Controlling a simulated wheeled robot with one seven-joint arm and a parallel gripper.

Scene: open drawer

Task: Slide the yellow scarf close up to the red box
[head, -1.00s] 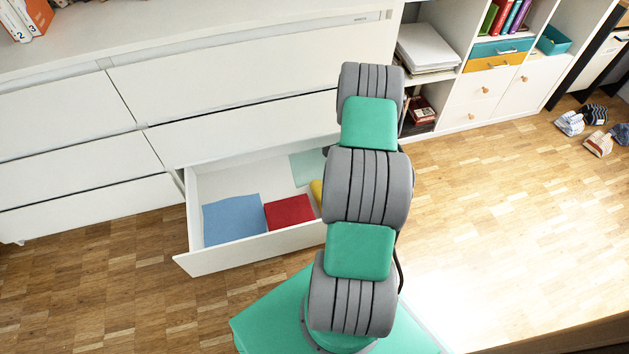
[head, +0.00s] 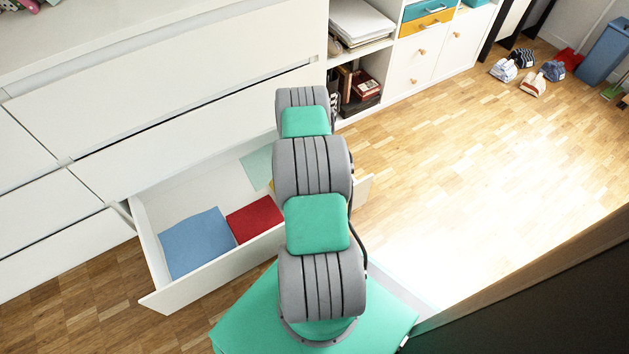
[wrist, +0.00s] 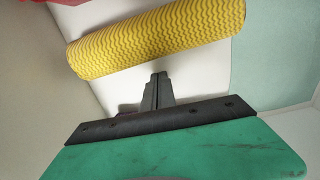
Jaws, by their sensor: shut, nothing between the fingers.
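The yellow scarf (wrist: 160,38) is a rolled cylinder with a wavy ribbed pattern. It lies across the upper part of the wrist view, on the white drawer floor. In the head view only a sliver of it (head: 271,184) shows beside my arm. The red box (head: 255,219) lies in the open drawer, left of the scarf; a red edge (wrist: 66,2) shows at the top left of the wrist view. My gripper (wrist: 160,77) is shut and empty, its tips just short of the scarf's near side. Whether they touch it I cannot tell. My arm hides the gripper in the head view.
A blue folded item (head: 197,243) lies left of the red box in the drawer (head: 212,276). A pale mint sheet (head: 257,167) lies at the drawer's back; a mint surface (wrist: 282,50) fills the wrist view's right. White drawer floor shows between.

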